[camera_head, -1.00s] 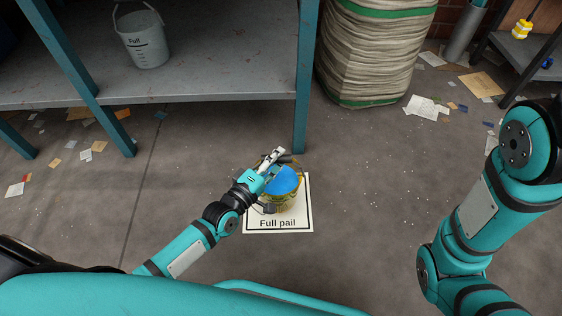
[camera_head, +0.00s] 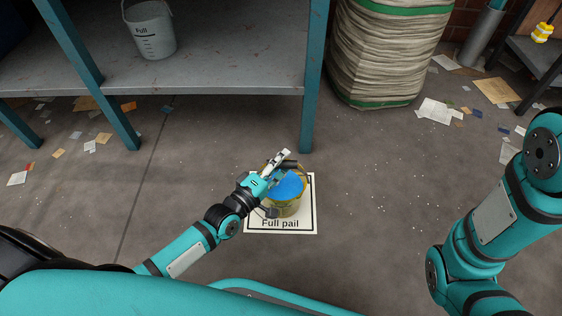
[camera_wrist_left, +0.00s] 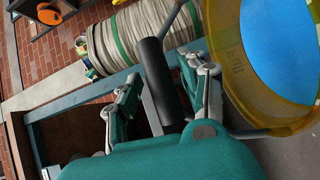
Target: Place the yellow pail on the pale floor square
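The yellow pail (camera_head: 284,205), with blue contents, is upright over the pale floor square (camera_head: 308,224) marked "Full pail" and appears to rest on it. Its base covers the middle of the square, close to the lettering. My left gripper (camera_head: 283,167) is at the pail's raised handle, above the rim. In the left wrist view the black handle grip (camera_wrist_left: 162,82) lies between my parted fingers, with a gap on one side, and the pail's rim (camera_wrist_left: 232,75) is at the right. My right gripper is out of view; only its arm shows at the right.
A shelf unit (camera_head: 220,78) with a teal post stands just behind the square and holds a grey pail (camera_head: 150,32). Scraps of paper lie about. The floor right of the square is mostly clear.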

